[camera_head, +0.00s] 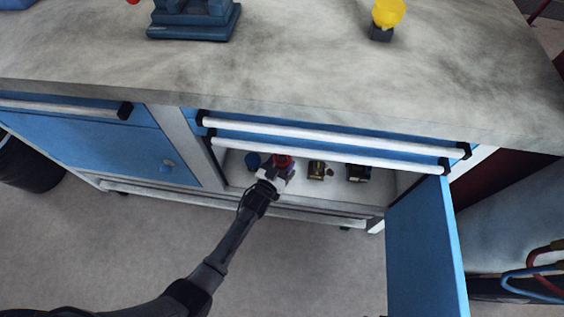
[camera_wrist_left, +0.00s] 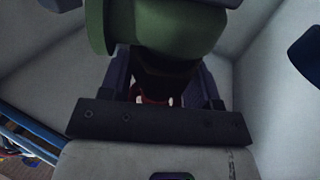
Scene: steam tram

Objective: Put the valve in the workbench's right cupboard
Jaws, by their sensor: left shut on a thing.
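My left gripper (camera_head: 275,176) reaches through the open front of the workbench's right cupboard (camera_head: 235,178). It is shut on the valve, which shows as a small red part (camera_head: 283,161) at the fingertips. In the left wrist view, a green rounded body with a dark neck, the valve (camera_wrist_left: 165,25), sits between the fingers of my gripper (camera_wrist_left: 165,88), with a bit of red behind. I cannot tell whether the valve touches the cupboard floor. The cupboard's blue door (camera_head: 428,250) stands open at the right. My right gripper is not in view.
Inside the cupboard are a dark blue item (camera_head: 252,160) left of the gripper, a black-and-yellow item (camera_head: 316,170) and a dark item (camera_head: 358,173) to the right. Drawer handles (camera_head: 330,153) run just above the opening. A blue vise (camera_head: 193,20) stands on the worktop.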

